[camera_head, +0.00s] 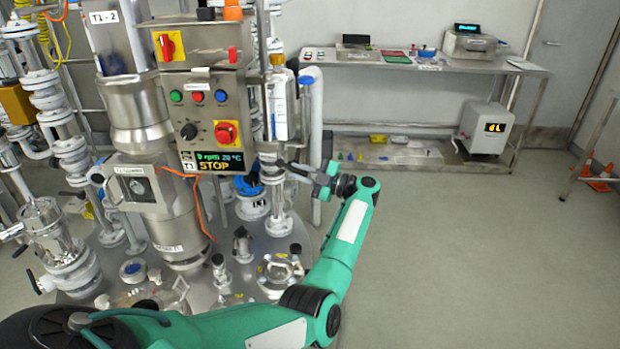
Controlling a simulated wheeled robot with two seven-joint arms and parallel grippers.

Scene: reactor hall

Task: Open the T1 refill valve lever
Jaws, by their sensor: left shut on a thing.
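My left gripper (305,178) is at the end of the green arm that comes up from the bottom left. It points left at the valve on the vertical pipe (271,170) right of the control box. Its fingers are shut on the small T1 refill valve lever (284,164), which sticks out to the right of that pipe. The lever is small here and the fingers partly cover it, so its exact angle is hard to tell. My right gripper is not in view.
The control box (213,118), with buttons and a STOP display, hangs on the steel reactor left of the gripper. Piping and valves crowd the left. A steel bench (430,63) stands at the back, with a white device (484,128) on its lower shelf.

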